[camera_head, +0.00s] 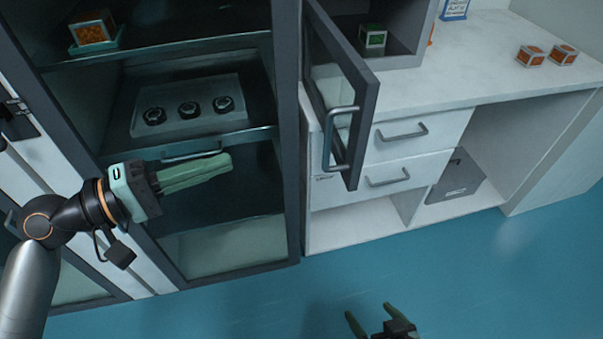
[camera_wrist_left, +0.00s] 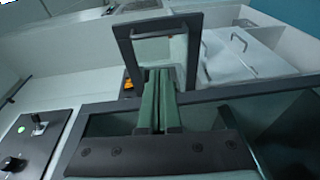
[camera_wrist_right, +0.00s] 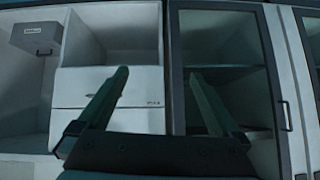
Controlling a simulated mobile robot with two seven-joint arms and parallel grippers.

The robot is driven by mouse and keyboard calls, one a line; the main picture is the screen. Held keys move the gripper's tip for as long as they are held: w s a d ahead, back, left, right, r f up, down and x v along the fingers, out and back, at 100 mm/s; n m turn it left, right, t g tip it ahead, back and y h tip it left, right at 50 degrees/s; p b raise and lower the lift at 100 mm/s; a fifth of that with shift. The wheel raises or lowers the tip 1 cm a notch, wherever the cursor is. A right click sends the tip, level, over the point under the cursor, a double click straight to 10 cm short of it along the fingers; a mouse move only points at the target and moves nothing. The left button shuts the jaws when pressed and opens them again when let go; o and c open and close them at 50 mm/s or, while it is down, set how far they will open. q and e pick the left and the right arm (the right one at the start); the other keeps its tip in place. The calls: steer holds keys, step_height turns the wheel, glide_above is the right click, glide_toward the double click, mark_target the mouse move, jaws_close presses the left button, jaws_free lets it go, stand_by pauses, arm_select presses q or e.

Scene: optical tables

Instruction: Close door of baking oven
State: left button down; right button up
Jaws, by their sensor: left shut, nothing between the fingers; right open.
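The baking oven (camera_head: 402,62) appears to be the grey box on the white counter. Its dark-framed glass door (camera_head: 369,108) stands open towards me, with a long metal handle (camera_head: 329,140). A framed window door, apparently the same one, shows beyond the fingers in the left wrist view (camera_wrist_left: 193,30). My left gripper (camera_head: 231,162) is shut and empty, left of the door and apart from it, in front of the tall cabinet. My right gripper (camera_head: 368,311) is open and empty, low over the floor.
A tall dark-framed cabinet (camera_head: 291,190) with shelves stands left of the oven; a tray (camera_head: 228,88) inside holds three dark round items. White drawers (camera_head: 424,126) sit under the counter. Small orange-topped boxes (camera_head: 531,56) stand at the right. The blue floor (camera_head: 500,270) is clear.

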arm_select(q)
steer(key=s+r+h, duration=0.1)
steer(key=s+r, duration=0.1)
steer(key=p, duration=0.1)
glide_toward(326, 135)
steer(key=shift+g, duration=0.5)
steer(key=p+x, duration=0.1)
steer(key=x, duration=0.5)
steer(key=shift+w+d+r, duration=0.2)
steer(key=shift+w+d, duration=0.05)
steer(key=shift+w, duration=0.15)
arm_select(e)
steer(key=shift+v, duration=0.85)
steer(key=shift+w+r, duration=0.15)
